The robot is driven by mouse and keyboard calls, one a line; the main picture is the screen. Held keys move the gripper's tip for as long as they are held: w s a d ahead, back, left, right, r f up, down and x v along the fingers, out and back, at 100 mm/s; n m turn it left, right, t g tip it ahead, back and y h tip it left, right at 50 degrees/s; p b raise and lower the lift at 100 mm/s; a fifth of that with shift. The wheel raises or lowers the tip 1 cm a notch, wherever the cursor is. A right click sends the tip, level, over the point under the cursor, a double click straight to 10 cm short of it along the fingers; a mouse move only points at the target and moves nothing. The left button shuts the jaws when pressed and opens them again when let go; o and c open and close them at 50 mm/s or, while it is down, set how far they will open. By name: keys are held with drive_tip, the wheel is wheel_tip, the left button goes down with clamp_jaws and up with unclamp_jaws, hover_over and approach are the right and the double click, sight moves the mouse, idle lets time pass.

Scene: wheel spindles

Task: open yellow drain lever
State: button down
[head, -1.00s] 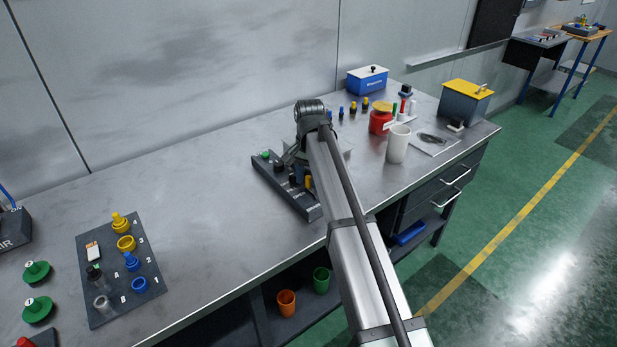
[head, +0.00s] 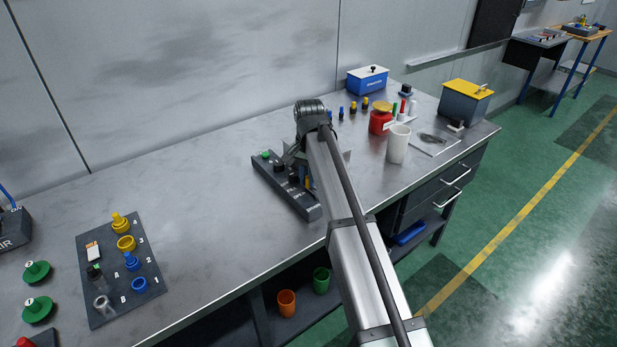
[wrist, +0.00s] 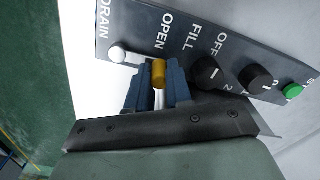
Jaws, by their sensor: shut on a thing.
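The yellow drain lever (wrist: 159,74) shows in the wrist view as a short rounded yellow handle between my blue fingertips. My gripper (wrist: 159,70) is shut on it, one finger on each side. The lever sits near the OPEN lettering on the dark control panel (wrist: 180,22), with DRAIN lettering farther left. A pale round-ended part (wrist: 118,53) is left of the lever. The lever's base is hidden behind my fingers. In the head view my wrist and arm cover much of the panel (head: 300,203), and only a sliver of yellow shows.
Two black knobs (wrist: 207,73) and a green button (wrist: 292,91) are right of the lever on the panel. A white cup (head: 398,145) and a red jar (head: 380,121) stand right of my arm. The bench left of the panel is clear up to a dark pegged board (head: 110,240).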

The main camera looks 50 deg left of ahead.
drive_tip(key=shift+s, duration=0.1)
drive_tip(key=s+n, duration=0.1)
drive_tip(key=n, duration=0.1)
drive_tip(key=shift+d+n, duration=0.1)
drive_tip(key=shift+n, duration=0.2)
drive_tip(key=n, duration=0.1)
drive_tip(key=s+n, duration=0.1)
drive_tip(key=n, duration=0.1)
drive_tip(key=shift+s+d+n, duration=0.3)
drive_tip(key=n, duration=0.1)
drive_tip(key=s+d+n, duration=0.1)
drive_tip(key=n, duration=0.1)
drive_tip(key=shift+s+d+n, duration=0.15)
drive_tip(key=shift+n, duration=0.45)
drive_tip(key=shift+s+d+n, duration=0.15)
drive_tip(key=shift+n, duration=0.45)
drive_tip(key=c, duration=1)
unclamp_jaws()
drive_tip(key=shift+c, duration=0.2)
